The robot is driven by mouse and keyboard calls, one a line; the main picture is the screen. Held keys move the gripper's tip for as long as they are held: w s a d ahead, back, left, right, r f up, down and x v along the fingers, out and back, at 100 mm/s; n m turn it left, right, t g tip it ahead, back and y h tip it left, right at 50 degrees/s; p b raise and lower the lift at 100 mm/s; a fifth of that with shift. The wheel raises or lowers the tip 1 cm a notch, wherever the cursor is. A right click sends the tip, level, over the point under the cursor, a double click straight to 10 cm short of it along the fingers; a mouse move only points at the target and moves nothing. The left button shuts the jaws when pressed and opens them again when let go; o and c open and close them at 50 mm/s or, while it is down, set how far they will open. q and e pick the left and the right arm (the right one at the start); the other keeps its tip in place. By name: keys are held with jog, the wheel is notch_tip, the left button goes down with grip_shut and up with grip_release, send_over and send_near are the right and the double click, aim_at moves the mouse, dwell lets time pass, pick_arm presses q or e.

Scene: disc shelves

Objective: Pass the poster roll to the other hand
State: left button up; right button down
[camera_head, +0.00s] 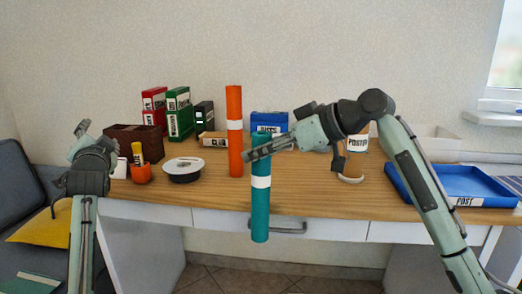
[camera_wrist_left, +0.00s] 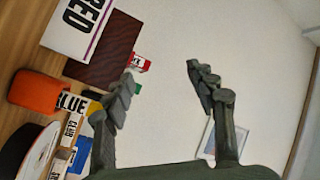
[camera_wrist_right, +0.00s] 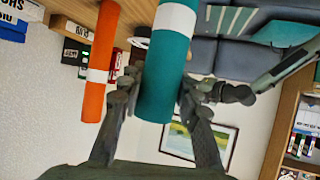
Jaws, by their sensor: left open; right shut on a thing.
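A teal poster roll (camera_head: 261,208) with a white band hangs upright in front of the desk's front edge. My right gripper (camera_head: 262,149) is shut on it near its top end. In the right wrist view the teal roll (camera_wrist_right: 160,90) sits between the fingers of my right gripper (camera_wrist_right: 155,98). An orange roll (camera_head: 235,140) with a white band stands upright on the desk, just left of the teal one and apart from it. My left gripper (camera_head: 80,137) is open and empty at the left of the desk, well away from the teal roll. Its spread fingers show in the left wrist view (camera_wrist_left: 160,85).
The desk (camera_head: 330,205) holds a black round reel (camera_head: 183,170), an orange cup (camera_head: 141,174), a brown box (camera_head: 135,138), several red and green binders, and a blue tray (camera_head: 455,185) at right. The air between my two grippers, in front of the desk, is clear.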

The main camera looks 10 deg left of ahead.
pick_arm(q)
jog(key=s+f+n+g+h, duration=0.25)
jog(key=s+f, duration=0.35)
jog(key=f, duration=0.7)
jog(key=s+f+n+g+h, duration=0.2)
jog(key=s+f+g, duration=0.35)
jog(key=f, duration=0.75)
jog(key=s+d+f+m+g+h, duration=0.1)
jog(key=s+d+f+g+h, duration=0.1)
jog(key=s+d+f, duration=0.8)
jog(key=s+d+f+m+g+h, duration=0.2)
jog(key=s+d+f, duration=0.9)
jog(key=f, duration=0.6)
jog(key=shift+s+d+h, duration=0.15)
jog(key=shift+s+h, duration=0.2)
jog(key=shift+s, duration=0.55)
jog(key=shift+f+g, duration=0.1)
jog(key=shift+g, duration=0.2)
